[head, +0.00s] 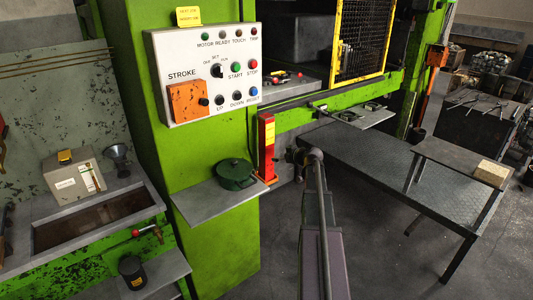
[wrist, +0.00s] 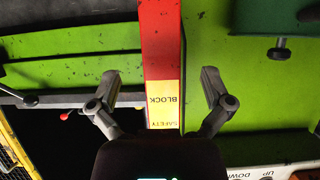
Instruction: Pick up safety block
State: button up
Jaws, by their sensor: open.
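The safety block (head: 267,148) is a tall red bar with a yellow label, standing upright in a red-orange foot against the green press frame. In the wrist view the safety block (wrist: 162,45) runs down the middle, its yellow label reading "SAFETY BLOCK". My gripper (wrist: 162,82) is open, with one finger on each side of the block and a visible gap on both sides. In the head view my gripper (head: 294,155) is just right of the block, partly hidden by my own arm. I cannot tell how deep the block sits between the fingers.
The control panel (head: 207,72) is above left. A dark metal table (head: 390,165) stands right, with a raised shelf carrying a tan brick (head: 491,174). The floor in front is clear.

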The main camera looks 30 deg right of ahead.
aim_at(270, 156)
jog(key=shift+b+x, duration=1)
jog(key=shift+x, duration=1.95)
jog(key=shift+w, duration=0.1)
jog(key=shift+b+x, duration=1.25)
jog(key=shift+x, duration=1.25)
jog(key=shift+a, duration=0.1)
jog(key=c, duration=1.2)
